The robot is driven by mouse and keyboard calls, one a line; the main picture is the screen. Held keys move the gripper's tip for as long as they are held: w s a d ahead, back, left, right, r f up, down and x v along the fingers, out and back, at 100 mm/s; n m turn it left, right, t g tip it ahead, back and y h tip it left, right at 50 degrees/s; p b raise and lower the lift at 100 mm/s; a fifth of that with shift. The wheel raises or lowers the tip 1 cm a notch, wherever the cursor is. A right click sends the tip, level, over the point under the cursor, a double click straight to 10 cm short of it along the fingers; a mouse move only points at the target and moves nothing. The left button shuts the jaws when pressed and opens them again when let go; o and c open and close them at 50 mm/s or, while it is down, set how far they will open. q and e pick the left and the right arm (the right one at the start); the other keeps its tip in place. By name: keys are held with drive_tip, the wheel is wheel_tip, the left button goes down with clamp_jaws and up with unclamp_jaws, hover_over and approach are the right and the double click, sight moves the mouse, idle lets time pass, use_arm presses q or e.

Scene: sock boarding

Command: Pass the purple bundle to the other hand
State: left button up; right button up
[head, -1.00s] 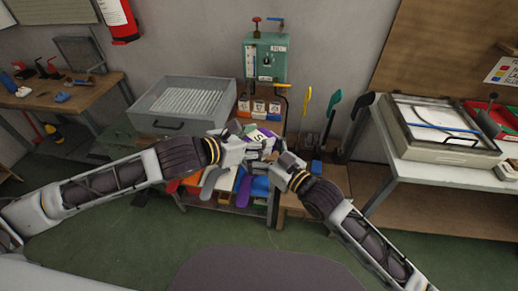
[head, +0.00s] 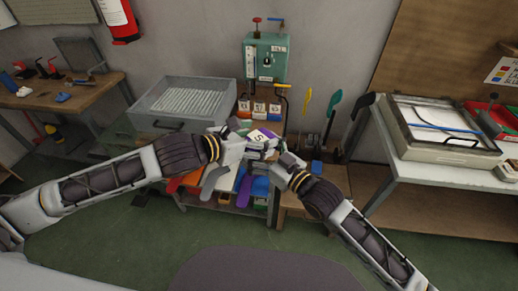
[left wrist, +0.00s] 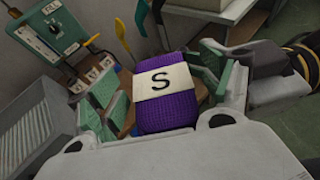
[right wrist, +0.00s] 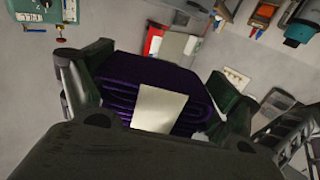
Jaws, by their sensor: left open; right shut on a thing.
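The purple bundle (left wrist: 180,108) is folded ribbed cloth with a white band (left wrist: 165,82) marked S. It is held up between my two hands, and shows small in the head view (head: 262,134). My right gripper (right wrist: 160,95) is shut on the bundle, with its dark green pads at the bundle's sides. My left gripper (left wrist: 162,100) is open, with green pads on either side of the bundle and gaps showing beside it. In the head view the left gripper (head: 246,145) and right gripper (head: 281,157) meet at the bundle, and their fingertips partly overlap.
Behind stand a grey wire-topped tray (head: 190,101) and a green control box (head: 265,57). A bench with a framed press (head: 440,128) stands at right.

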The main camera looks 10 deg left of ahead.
sight(256, 139)
use_arm(q)
drive_tip(key=shift+r, duration=4.6)
